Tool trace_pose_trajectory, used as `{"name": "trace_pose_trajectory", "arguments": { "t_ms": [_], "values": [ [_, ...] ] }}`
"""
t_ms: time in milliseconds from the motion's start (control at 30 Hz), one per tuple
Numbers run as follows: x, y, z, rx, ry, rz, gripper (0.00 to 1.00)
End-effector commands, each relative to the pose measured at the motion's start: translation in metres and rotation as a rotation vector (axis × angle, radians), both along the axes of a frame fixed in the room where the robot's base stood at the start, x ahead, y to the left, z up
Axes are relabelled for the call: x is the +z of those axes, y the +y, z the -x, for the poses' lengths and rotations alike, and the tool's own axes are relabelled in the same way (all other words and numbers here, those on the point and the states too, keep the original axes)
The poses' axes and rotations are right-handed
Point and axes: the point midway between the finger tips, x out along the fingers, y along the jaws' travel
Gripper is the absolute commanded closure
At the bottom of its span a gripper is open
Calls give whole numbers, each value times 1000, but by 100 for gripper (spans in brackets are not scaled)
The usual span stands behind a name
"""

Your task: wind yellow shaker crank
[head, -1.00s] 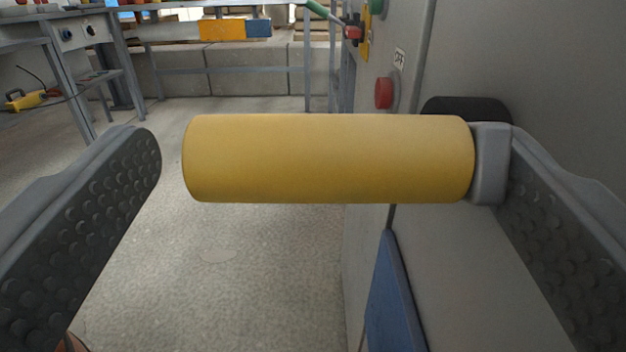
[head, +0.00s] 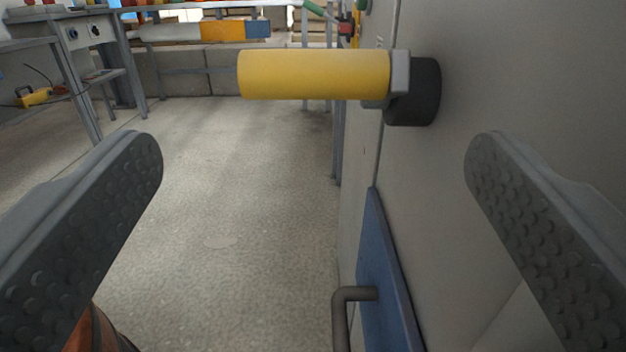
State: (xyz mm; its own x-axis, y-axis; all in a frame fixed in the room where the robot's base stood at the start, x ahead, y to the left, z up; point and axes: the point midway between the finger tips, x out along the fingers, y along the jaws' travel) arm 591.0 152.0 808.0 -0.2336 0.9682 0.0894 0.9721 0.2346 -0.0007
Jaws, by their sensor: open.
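The yellow crank handle (head: 314,74) lies level in the upper middle of the head view. A grey crank arm (head: 400,73) at its right end joins it to a dark round hub (head: 418,92) on the grey panel wall. My gripper (head: 314,150) is open and empty, with one studded finger on each side of the picture. The handle shows above and beyond the fingertips, apart from both.
The grey panel wall (head: 480,70) fills the right side. A blue plate (head: 385,275) with a bent grey handle (head: 345,300) is low on it. A workbench (head: 75,40) stands at the far left. The concrete floor (head: 240,180) between is clear.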

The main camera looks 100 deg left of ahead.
Motion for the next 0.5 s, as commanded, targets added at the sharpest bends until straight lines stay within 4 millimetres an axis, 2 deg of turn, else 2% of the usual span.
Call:
{"name": "trace_pose_trajectory", "arguments": {
  "t_ms": [300,500],
  "values": [
    [-6,-59,-14,-3,1,0,10],
    [-8,-83,-20,-1,0,1,10]
  ]
}}
